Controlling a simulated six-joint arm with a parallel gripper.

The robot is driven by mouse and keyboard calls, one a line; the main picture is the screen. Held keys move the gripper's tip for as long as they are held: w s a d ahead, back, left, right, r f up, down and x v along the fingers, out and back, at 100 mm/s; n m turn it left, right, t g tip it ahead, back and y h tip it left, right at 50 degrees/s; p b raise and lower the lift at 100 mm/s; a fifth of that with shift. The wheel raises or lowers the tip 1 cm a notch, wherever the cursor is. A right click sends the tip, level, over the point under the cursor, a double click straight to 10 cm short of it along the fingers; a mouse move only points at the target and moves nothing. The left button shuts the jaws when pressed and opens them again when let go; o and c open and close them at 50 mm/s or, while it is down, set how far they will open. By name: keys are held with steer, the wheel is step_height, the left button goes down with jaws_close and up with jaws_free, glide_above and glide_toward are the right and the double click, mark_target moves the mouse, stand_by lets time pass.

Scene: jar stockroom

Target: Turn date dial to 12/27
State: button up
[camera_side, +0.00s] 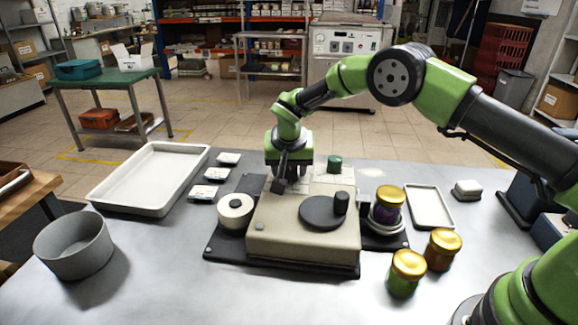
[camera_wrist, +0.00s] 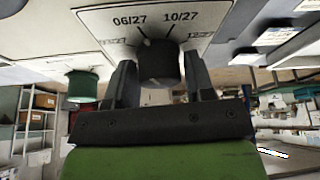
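The date dial's dark knob (camera_wrist: 160,64) stands on a pale plate (camera_wrist: 205,18) in the wrist view. The plate reads 06/27 and 10/27 with tick lines. A label at the right looks like 12/27, partly hidden by a finger; another at the left is mostly covered. A small light mark on the knob seems to face the 06/27 side. My gripper (camera_wrist: 160,72) has one finger on each side of the knob, with slim gaps seeming to show. In the side view my gripper (camera_side: 291,186) points down at the back left of the beige machine (camera_side: 300,243), hiding the dial.
A green button (camera_side: 334,164) stands right of the dial. A dark disc (camera_side: 315,214) with a post (camera_side: 341,203) is in front. A white roll (camera_side: 236,210) sits left and a gold-lidded jar (camera_side: 388,208) right. Two jars (camera_side: 406,273) (camera_side: 442,249) stand front right.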

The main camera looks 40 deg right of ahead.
steer(key=c, duration=0.5)
steer(key=shift+m, duration=0.4)
steer(key=shift+m+g+h, duration=0.4)
steer(key=shift+m, duration=0.85)
steer(key=shift+m+g+h, duration=0.4)
steer(key=shift+m, duration=1.15)
steer(key=o, duration=0.9)
steer(key=shift+r, duration=0.1)
steer(key=v, duration=0.9)
steer(key=shift+r, duration=0.35)
